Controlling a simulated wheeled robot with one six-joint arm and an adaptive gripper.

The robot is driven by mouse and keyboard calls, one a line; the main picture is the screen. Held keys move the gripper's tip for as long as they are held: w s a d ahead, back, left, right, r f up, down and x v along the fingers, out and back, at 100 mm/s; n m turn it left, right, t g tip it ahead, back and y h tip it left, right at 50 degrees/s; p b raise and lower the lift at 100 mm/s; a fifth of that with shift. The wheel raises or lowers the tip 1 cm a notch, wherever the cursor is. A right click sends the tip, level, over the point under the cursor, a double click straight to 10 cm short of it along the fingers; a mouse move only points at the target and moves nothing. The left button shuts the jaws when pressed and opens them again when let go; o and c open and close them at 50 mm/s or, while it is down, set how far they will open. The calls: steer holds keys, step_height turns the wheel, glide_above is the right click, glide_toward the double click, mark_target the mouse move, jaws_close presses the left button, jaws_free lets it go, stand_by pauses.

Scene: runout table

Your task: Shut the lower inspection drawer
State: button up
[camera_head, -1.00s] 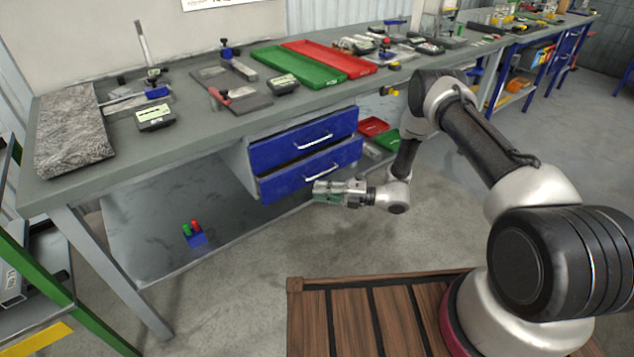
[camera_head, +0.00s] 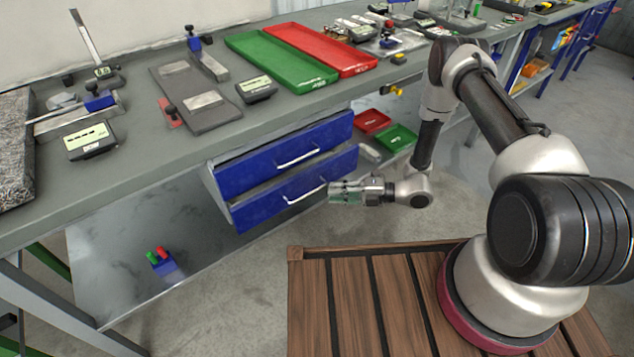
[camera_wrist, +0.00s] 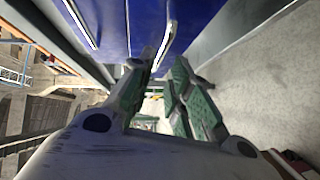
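The lower drawer (camera_head: 258,208) is blue with a pale bar handle (camera_head: 303,193). It sticks out a little past the upper blue drawer (camera_head: 245,172) under the bench. My gripper (camera_head: 331,191) is in front of the lower drawer, at the right end of its handle. In the wrist view, my gripper's green-padded fingers (camera_wrist: 166,66) stand apart in front of the blue front, with the lower handle (camera_wrist: 165,43) showing beyond the tips. I cannot tell whether they touch it. The upper drawer's handle (camera_wrist: 80,22) shows at the left there.
The grey bench (camera_head: 130,160) overhangs the drawers and carries green (camera_head: 280,62) and red (camera_head: 320,50) trays. Small red (camera_head: 371,121) and green (camera_head: 396,138) bins stand right of the drawers. A blue block (camera_head: 163,264) lies on the lower shelf.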

mark_target(313, 192)
steer(key=x, duration=0.7)
steer(key=shift+a, duration=0.25)
steer(key=shift+f, duration=0.1)
steer(key=shift+c, duration=0.3)
jaws_close()
